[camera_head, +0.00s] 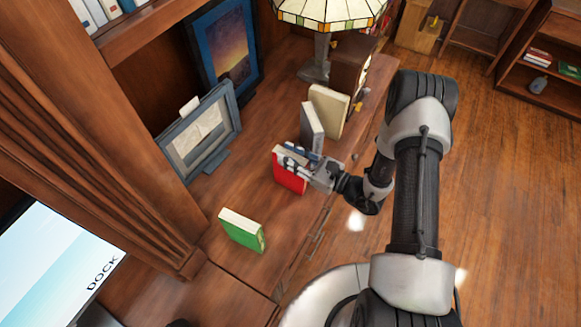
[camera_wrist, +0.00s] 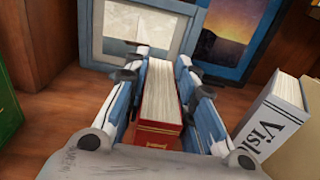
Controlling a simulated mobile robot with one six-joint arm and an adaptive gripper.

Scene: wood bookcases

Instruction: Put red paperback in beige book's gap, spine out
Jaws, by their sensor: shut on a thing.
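The red paperback (camera_head: 289,180) is upright between the fingers of my gripper (camera_head: 296,160), which is shut on it. In the wrist view the red paperback (camera_wrist: 157,137) has its pages up and its red spine toward my wrist, between the blue-and-white fingers of my gripper (camera_wrist: 160,75). The beige book (camera_head: 329,108) stands upright on the wooden surface, beyond a grey book (camera_head: 311,130). The beige book also shows at the right edge of the wrist view (camera_wrist: 293,150). I cannot tell whether the red paperback's bottom touches the surface.
A green book (camera_head: 242,231) stands alone nearer the camera, with bare surface between it and the red paperback. A grey picture frame (camera_head: 166,160) and a blue one (camera_head: 204,60) stand behind. A lamp (camera_head: 318,65) and a wooden box (camera_head: 347,72) are beyond the beige book.

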